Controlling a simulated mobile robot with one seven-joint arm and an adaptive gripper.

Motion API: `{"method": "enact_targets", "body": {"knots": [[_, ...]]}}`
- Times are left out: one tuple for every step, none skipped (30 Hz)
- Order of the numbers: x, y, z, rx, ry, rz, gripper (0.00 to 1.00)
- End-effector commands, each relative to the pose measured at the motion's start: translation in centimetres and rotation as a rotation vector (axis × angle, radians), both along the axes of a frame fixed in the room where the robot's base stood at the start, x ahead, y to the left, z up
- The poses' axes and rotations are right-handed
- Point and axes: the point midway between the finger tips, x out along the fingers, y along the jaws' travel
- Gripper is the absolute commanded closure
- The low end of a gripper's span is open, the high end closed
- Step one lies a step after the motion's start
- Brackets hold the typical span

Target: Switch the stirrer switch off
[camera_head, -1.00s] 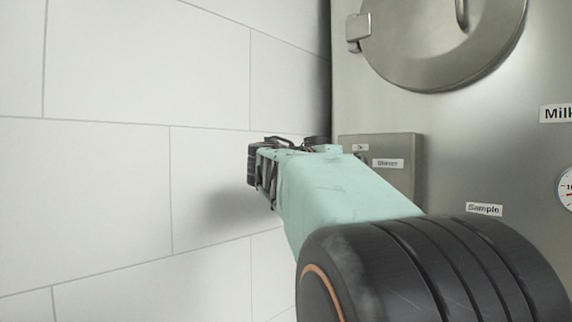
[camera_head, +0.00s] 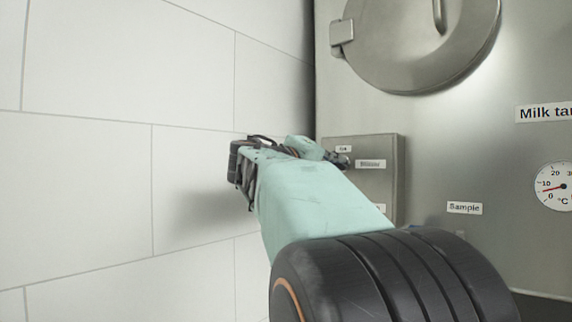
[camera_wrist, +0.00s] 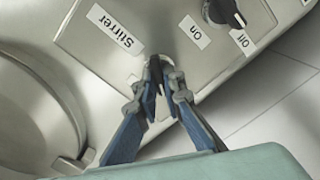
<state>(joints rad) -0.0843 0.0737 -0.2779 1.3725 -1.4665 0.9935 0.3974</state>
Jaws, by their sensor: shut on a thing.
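A small dark switch (camera_wrist: 155,66) beside the "Stirrer" label (camera_wrist: 115,30) in the wrist view is held between my fingertips. My gripper (camera_wrist: 160,82) is shut on it, and the fingers cover most of it, so which way it points is hard to tell. An "On" label (camera_wrist: 195,32) is to the right of the fingertips. In the head view my gripper (camera_head: 322,152) reaches the grey control panel (camera_head: 390,185) from the left, by the "Stirrer" label (camera_head: 370,163). My forearm hides the lower part of the panel.
Another black knob (camera_wrist: 222,10) with an "Off" label (camera_wrist: 242,40) is at the panel's upper right in the wrist view. A round steel lid (camera_head: 415,40) sits above the panel. A temperature gauge (camera_head: 555,186) is at the right. The white tiled wall (camera_head: 90,180) is at the left.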

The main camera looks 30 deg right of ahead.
Motion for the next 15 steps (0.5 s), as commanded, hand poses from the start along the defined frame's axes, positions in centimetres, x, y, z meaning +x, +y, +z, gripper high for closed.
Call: {"method": "enact_targets", "body": {"knots": [[0.02,0.01,0.10,-0.019,0.042,0.000,1.00],[0.03,0.02,0.10,-0.030,0.068,0.000,1.00],[0.03,0.02,0.11,-0.044,0.102,0.000,1.00],[0.04,0.04,0.11,-0.054,0.127,0.000,1.00],[0.05,0.05,0.11,-0.065,0.152,0.001,1.00],[0.06,0.06,0.12,-0.079,0.185,0.001,1.00],[0.07,0.06,0.11,-0.089,0.209,0.001,1.00],[0.08,0.06,0.09,-0.099,0.233,0.001,1.00],[0.08,0.06,0.07,-0.111,0.263,0.001,1.00],[0.08,0.06,0.06,-0.120,0.284,0.001,1.00],[0.08,0.06,0.04,-0.128,0.305,0.001,1.00],[0.07,0.05,0.01,-0.138,0.332,0.001,1.00],[0.08,0.04,-0.01,-0.145,0.350,0.001,1.00],[0.08,0.04,-0.01,-0.153,0.368,0.001,1.00],[0.08,0.04,-0.03,-0.162,0.390,0.001,1.00]]}}
